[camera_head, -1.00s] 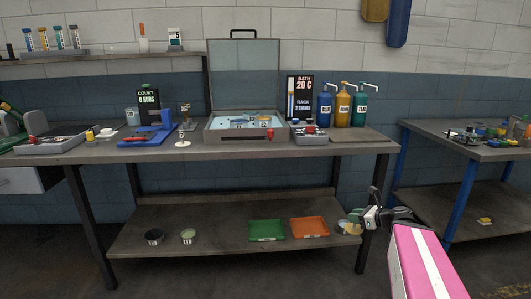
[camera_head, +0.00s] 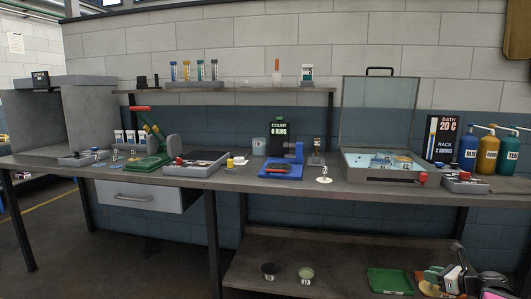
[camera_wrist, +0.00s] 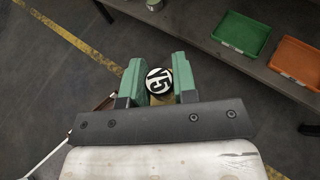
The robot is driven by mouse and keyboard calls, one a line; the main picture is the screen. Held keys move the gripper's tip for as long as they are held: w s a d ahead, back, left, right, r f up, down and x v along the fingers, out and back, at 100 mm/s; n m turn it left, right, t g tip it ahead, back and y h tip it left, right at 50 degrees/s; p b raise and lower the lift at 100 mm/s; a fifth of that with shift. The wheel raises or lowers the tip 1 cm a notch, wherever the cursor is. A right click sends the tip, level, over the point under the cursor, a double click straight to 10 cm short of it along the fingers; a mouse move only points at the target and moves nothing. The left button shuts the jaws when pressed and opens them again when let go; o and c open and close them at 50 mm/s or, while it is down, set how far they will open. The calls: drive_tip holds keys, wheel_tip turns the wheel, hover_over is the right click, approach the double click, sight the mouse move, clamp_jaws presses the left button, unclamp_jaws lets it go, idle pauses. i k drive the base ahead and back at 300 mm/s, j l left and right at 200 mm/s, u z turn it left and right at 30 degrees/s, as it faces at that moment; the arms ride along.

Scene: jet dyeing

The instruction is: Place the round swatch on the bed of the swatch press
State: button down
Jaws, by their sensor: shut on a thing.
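My gripper (camera_wrist: 157,68) has its green fingers closed on a small round piece, taken as the round swatch (camera_wrist: 158,82). Its face is black with a white number-like mark, with a tan part below. In the head view my gripper (camera_head: 441,283) is low at the right, in front of the lower shelf; the held piece is hard to make out there. The swatch press, apparently the green device (camera_head: 150,164) with a red-tipped raised lever (camera_head: 141,109), stands on the bench's left part, far from my gripper. Its bed is small and partly hidden by its frame.
A grey panel with red knob (camera_head: 196,163), a blue rubbing device (camera_head: 281,171), a tagged white disc (camera_head: 324,181) and an open grey case (camera_head: 385,170) stand along the bench. A green tray (camera_head: 389,281) lies below. Floor at left is open.

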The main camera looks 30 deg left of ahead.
sight(149, 160)
drive_tip(key=k+j, duration=0.1)
drive_tip(key=j, duration=1.4)
drive_tip(key=k+j, duration=0.15)
drive_tip(key=j, duration=0.65)
